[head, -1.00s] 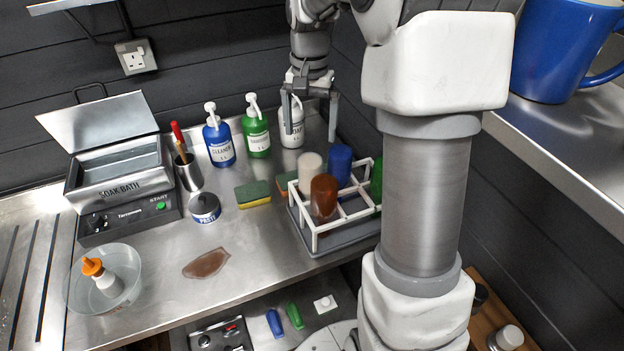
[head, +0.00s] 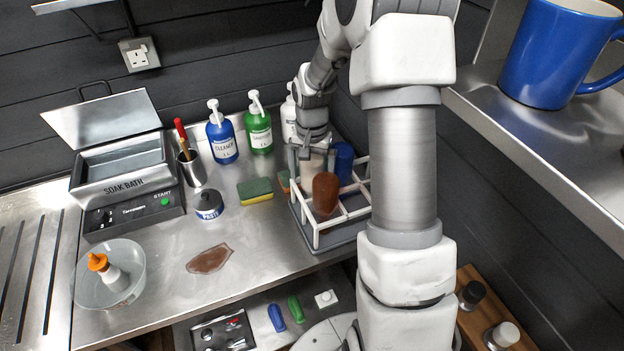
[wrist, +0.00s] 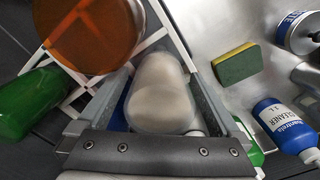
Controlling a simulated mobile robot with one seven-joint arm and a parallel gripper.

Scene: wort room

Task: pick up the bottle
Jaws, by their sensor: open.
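A white rack (head: 316,238) on the worktop holds several bottles upside down. A pale, cloudy bottle (head: 314,168) stands in its back left cell, with a brown bottle (head: 326,193) in front and a blue bottle (head: 343,160) to the right. My gripper (head: 311,160) is open and low over the rack, its fingers on either side of the pale bottle. In the wrist view the pale bottle (wrist: 162,92) lies between the two fingers; firm contact cannot be told. The brown bottle (wrist: 95,30) and a green bottle (wrist: 35,100) show beside it.
A sponge (head: 255,190), a paste tin (head: 208,205) and a soak bath (head: 125,180) are left. A bowl (head: 84,292) holds a small orange-capped bottle (head: 113,276). A blue mug (head: 556,55) stands on the right shelf.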

